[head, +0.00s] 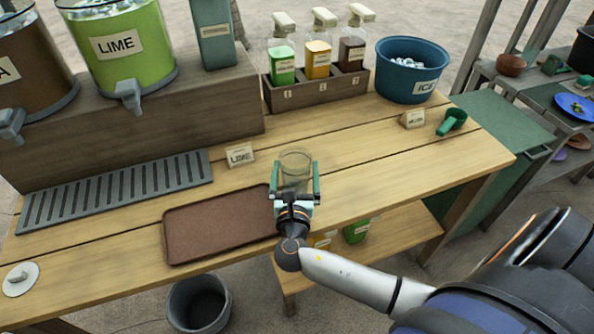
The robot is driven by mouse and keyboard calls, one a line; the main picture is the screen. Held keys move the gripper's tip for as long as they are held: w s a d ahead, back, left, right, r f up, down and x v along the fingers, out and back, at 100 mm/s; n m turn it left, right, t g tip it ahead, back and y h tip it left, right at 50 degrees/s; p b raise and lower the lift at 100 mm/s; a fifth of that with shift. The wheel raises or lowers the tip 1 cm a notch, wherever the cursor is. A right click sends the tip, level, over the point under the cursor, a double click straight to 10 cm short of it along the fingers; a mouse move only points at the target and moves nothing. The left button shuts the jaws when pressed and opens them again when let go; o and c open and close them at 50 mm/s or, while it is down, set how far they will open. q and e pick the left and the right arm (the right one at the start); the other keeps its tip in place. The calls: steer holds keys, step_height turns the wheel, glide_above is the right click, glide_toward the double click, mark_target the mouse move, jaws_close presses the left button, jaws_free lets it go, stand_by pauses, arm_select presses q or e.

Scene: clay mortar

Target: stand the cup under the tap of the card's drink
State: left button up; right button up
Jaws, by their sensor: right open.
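A clear glass cup (296,164) stands upright on the wooden table, near its middle. My right gripper (297,185) is open around the cup's near side, with one finger on each side of it. I cannot tell whether the fingers touch the glass. The card (240,155) just left of the cup reads LIME. The green dispenser labelled LIME (120,45) stands on a raised wooden block at the back left, and its grey tap (129,93) faces the front. A slatted grey drip grate (118,190) lies below the block. My left gripper is not in view.
A brown tray (218,252) lies left of my right gripper. A brown dispenser with a tap (12,122) is at far left. A rack (318,92) of pump bottles and a blue ice tub (411,68) stand behind. A green scoop (452,121) lies right. Table right of the cup is clear.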

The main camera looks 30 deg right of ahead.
steer(key=c, duration=1.3)
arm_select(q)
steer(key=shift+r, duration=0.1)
arm_select(e)
steer(key=shift+r, duration=0.1)
